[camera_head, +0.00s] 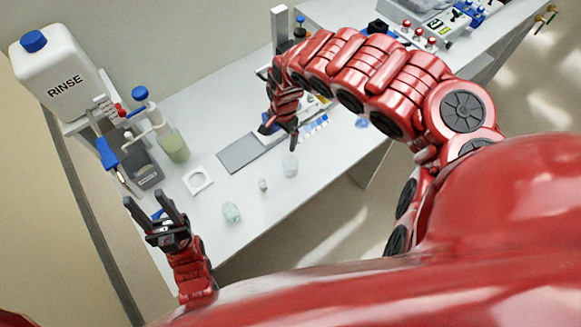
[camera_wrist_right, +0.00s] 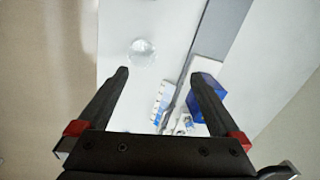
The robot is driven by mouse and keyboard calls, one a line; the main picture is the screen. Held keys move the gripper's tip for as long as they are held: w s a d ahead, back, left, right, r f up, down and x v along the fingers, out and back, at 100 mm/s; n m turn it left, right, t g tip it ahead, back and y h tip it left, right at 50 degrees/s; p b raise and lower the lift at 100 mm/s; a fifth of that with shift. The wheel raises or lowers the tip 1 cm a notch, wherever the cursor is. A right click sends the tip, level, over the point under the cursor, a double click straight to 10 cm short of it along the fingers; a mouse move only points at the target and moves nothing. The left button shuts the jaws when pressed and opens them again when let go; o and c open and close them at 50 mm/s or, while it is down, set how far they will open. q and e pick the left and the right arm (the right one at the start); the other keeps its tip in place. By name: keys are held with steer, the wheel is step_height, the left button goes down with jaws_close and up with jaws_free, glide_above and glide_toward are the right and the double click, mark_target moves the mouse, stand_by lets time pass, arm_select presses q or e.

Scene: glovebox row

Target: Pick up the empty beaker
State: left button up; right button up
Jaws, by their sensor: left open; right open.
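A small clear beaker (camera_head: 290,165) stands on the white bench in the head view and looks empty. It also shows in the right wrist view (camera_wrist_right: 143,50), ahead of the fingertips and a little left of centre. My right gripper (camera_head: 279,139) is open and empty, pointing down just behind the beaker in the head view; it does not appear to touch it. In the right wrist view the two fingers (camera_wrist_right: 160,76) are wide apart with nothing between their tips. My left gripper (camera_head: 146,195) is open and empty near the bench's left end.
A tiny vial (camera_head: 263,185) and a pale greenish clear item (camera_head: 231,212) stand near the front edge. A RINSE jug (camera_head: 65,75) stands at far left.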

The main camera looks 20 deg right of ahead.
steer(key=shift+g+h, duration=0.3)
steer(key=f+b, duration=0.1)
steer(key=f, duration=0.3)
steer(key=s+d+f+b, duration=0.1)
steer(key=f+b, duration=0.1)
steer(key=f, duration=0.2)
steer(key=s+d+f+b, duration=0.1)
steer(key=f+b, duration=0.1)
steer(key=f, duration=0.2)
steer(key=shift+d+f, duration=0.1)
steer(key=shift+f, duration=0.05)
steer(key=f, duration=0.2)
steer(key=f+p, duration=0.1)
steer(key=shift+a+f, duration=0.15)
steer(key=shift+a, duration=0.1)
steer(key=shift+w+f, duration=0.1)
steer(key=shift+f, duration=0.55)
steer(key=shift+d+f, duration=0.15)
steer(key=shift+f, duration=0.1)
